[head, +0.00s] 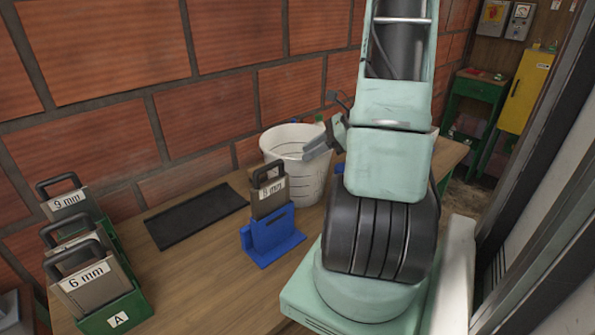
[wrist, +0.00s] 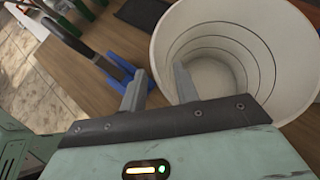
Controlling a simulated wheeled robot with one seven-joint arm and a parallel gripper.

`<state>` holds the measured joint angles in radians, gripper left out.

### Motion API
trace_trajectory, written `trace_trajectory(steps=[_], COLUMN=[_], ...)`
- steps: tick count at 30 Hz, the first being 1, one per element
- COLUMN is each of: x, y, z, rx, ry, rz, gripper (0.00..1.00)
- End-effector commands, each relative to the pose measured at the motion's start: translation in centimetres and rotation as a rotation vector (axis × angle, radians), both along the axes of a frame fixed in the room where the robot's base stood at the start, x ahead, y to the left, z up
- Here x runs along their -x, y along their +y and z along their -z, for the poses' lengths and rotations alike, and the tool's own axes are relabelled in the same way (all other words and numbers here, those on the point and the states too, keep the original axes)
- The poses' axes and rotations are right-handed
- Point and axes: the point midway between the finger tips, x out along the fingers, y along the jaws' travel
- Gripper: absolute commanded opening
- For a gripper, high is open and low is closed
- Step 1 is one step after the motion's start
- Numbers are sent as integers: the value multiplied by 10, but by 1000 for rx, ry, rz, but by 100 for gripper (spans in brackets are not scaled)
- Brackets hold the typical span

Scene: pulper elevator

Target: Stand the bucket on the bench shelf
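A white bucket (head: 290,145) stands upright on a wooden worktop against the brick wall, partly hidden by my arm. It also fills the right of the wrist view (wrist: 275,65), where its inside looks empty. My gripper (head: 318,148) is at the bucket's near right rim. In the wrist view my gripper (wrist: 160,78) has its fingers apart, the right one over the bucket's inside and the left one outside the wall. I cannot tell whether either finger touches the wall. A green bench (head: 482,88) stands at the far right; its lower part is small and unclear.
A blue holder (head: 272,238) with a dark-handled block (head: 269,192) stands in front of the bucket. A black mat (head: 196,215) lies left of it. Green holders (head: 122,312) with labelled blocks fill the left end. A yellow cabinet (head: 528,90) stands beside the green bench.

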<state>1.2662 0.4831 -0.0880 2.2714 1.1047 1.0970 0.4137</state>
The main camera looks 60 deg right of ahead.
Motion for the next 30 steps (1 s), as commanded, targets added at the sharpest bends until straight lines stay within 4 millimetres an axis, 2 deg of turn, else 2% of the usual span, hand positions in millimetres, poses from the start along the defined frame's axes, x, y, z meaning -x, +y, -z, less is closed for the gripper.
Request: trace_trajectory(steps=[12,20,24,30], x=[-35,-37,-37,-37], y=[20,21,21,21], z=[28,31,31,31], rx=[-2,0,0,-1], ry=[-1,-1,-1,0], rz=[-2,-1,-1,-1], gripper=[31,31,0,0])
